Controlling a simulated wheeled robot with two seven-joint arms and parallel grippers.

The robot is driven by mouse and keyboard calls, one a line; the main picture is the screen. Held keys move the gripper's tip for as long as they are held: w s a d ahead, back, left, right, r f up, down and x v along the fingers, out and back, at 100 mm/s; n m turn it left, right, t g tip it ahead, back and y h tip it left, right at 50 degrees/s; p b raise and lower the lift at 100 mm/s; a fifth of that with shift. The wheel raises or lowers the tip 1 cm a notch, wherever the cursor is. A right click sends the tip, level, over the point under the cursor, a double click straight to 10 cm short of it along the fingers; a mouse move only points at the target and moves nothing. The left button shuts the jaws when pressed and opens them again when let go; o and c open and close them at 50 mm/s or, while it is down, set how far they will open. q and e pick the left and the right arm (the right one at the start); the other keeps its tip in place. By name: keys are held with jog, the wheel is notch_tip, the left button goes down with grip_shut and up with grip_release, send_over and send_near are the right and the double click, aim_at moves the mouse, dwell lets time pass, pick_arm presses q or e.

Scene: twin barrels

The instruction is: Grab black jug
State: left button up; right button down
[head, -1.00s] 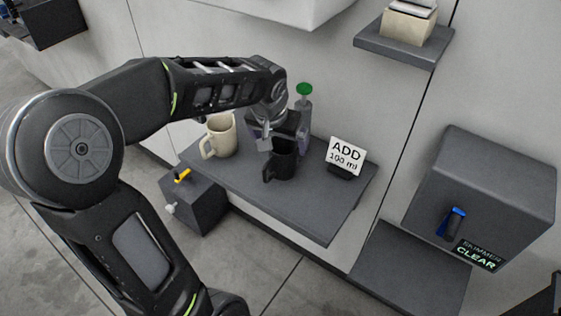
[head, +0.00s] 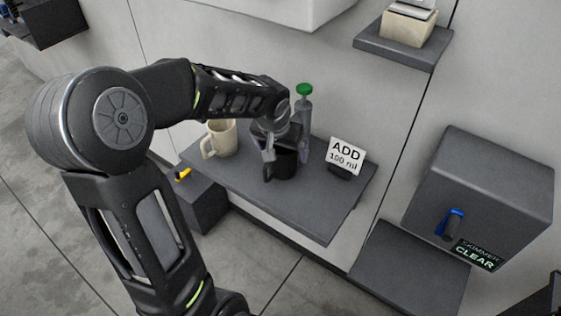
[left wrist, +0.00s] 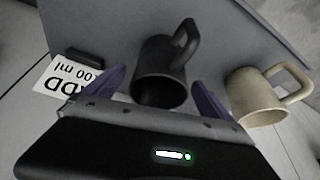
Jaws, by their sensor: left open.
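The black jug (head: 283,167) stands upright on the grey shelf (head: 300,208) in the head view, partly covered by my left gripper (head: 280,150). My left gripper is at the jug's top and open. In the left wrist view the black jug (left wrist: 163,70) lies between the two purple fingers of the left gripper (left wrist: 165,92), with its handle pointing away to the upper right. I cannot tell whether either finger touches it. My right gripper is not in view.
A beige mug (head: 221,138) stands left of the jug; it also shows in the left wrist view (left wrist: 256,97). A bottle with a green top (head: 304,105) stands behind. A sign reading "ADD 100 ml" (head: 345,153) is to the right. The shelf's front is clear.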

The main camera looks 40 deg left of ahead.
pick_arm(q)
jog(key=shift+c, duration=0.2)
jog(key=c, duration=1.5)
